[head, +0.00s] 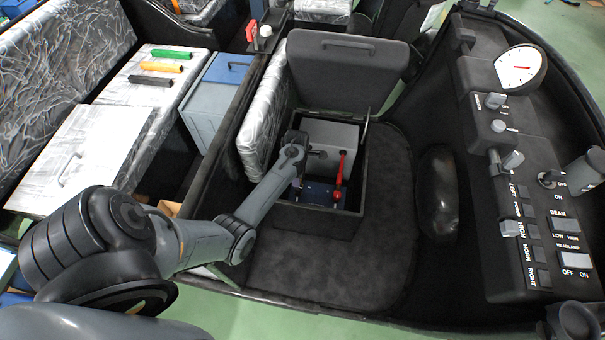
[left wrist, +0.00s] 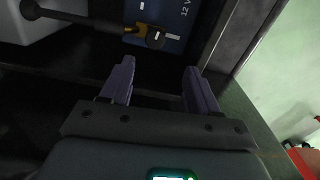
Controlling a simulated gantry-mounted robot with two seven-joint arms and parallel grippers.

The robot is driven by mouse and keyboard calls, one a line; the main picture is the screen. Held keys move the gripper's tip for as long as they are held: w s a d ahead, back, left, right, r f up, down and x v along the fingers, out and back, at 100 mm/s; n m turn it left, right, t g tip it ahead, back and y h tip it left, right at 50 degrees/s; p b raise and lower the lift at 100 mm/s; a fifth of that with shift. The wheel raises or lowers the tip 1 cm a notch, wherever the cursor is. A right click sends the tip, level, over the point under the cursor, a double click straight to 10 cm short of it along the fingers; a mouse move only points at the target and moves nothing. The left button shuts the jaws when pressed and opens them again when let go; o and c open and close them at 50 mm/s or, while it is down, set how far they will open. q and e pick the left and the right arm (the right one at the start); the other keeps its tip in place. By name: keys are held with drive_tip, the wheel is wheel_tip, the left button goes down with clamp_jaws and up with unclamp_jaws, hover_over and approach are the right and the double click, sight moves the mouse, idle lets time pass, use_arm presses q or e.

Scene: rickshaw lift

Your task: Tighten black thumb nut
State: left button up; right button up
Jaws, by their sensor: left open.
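The black thumb nut (left wrist: 155,38) shows in the left wrist view at the end of a brass-coloured terminal (left wrist: 131,29) on a black cable (left wrist: 75,17). It sits over the blue battery (left wrist: 172,16), which is marked "12 V" and also shows in the head view (head: 318,193) inside the open compartment. My left gripper (left wrist: 159,66) is open and empty. Its two purple fingers point towards the nut, which lies beyond the tips, between their lines. In the head view the gripper (head: 297,183) is at the compartment's left side, partly hidden by my arm. My right gripper is not in view.
A red cable or handle (head: 341,172) stands at the battery's right. The compartment's lid (head: 346,66) is raised behind it. A grey box (head: 333,140) fills the compartment's back. The dark floor (head: 375,240) to the front and right is clear.

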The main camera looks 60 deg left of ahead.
use_arm(q)
drive_tip(key=b, duration=0.2)
hover_over(298, 189)
drive_tip(key=f, duration=0.5)
drive_tip(key=shift+w+a+f, duration=0.2)
drive_tip(key=shift+w+a, duration=0.05)
drive_tip(key=shift+w, duration=0.05)
wheel_tip(298, 189, down, 5)
drive_tip(key=shift+r+b, duration=0.15)
drive_tip(key=shift+b, duration=0.95)
drive_tip(key=shift+f, duration=0.7)
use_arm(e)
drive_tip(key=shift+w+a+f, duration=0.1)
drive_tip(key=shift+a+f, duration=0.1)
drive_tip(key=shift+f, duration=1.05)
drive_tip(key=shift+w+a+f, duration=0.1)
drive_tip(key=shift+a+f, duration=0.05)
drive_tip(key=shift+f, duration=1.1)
use_arm(q)
drive_tip(key=shift+c, duration=0.4)
drive_tip(key=c, duration=1)
